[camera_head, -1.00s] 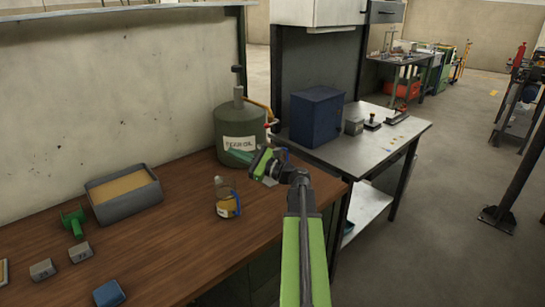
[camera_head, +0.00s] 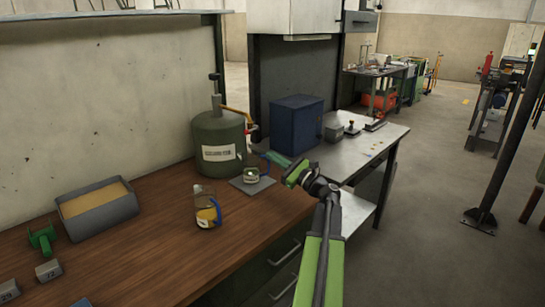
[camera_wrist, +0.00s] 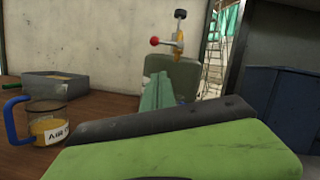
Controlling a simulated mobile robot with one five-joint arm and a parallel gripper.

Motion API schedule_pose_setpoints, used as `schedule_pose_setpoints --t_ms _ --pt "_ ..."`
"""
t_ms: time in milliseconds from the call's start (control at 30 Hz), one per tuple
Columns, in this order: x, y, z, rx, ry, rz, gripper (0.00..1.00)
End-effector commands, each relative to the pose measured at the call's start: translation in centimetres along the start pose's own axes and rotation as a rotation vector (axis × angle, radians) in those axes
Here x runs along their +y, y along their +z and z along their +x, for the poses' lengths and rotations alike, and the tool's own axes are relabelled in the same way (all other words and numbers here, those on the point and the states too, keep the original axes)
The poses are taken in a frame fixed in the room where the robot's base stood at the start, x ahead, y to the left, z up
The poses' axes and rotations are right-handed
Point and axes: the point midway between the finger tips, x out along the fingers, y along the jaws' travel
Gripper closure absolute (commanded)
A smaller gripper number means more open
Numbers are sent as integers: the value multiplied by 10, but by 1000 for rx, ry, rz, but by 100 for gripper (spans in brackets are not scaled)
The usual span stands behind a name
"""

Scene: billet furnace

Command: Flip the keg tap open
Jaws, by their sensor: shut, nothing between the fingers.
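The green keg (camera_head: 214,137) stands at the far right end of the wooden bench, with a white label on its front. Its yellow tap line (camera_head: 236,111) runs from the top to the right and ends at a red part (camera_head: 250,129). In the wrist view the tap (camera_wrist: 178,42) is upright above the keg (camera_wrist: 183,72), with a red ball on a lever (camera_wrist: 155,41) pointing left. My gripper (camera_head: 277,159) is shut and empty, to the right of the keg and apart from it. In the wrist view its teal fingers (camera_wrist: 158,90) cover part of the keg.
A blue-handled jug (camera_head: 206,209) holding amber liquid stands nearer. A grey tray (camera_head: 98,219) is at left. A blue box (camera_head: 296,123) stands on the metal table (camera_head: 370,147).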

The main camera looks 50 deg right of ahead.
Motion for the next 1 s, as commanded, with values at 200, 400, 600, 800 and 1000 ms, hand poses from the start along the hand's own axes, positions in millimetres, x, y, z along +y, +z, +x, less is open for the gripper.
schedule_pose_setpoints --t_ms 200,400,600,800,1000 --pt "-2 2 52 -1 3 0 100" --pt "-1 24 79 -1 3 0 100" --pt "1 30 88 -1 2 -1 100" --pt "2 29 88 -1 2 0 100" --pt "9 31 91 -3 6 4 100"
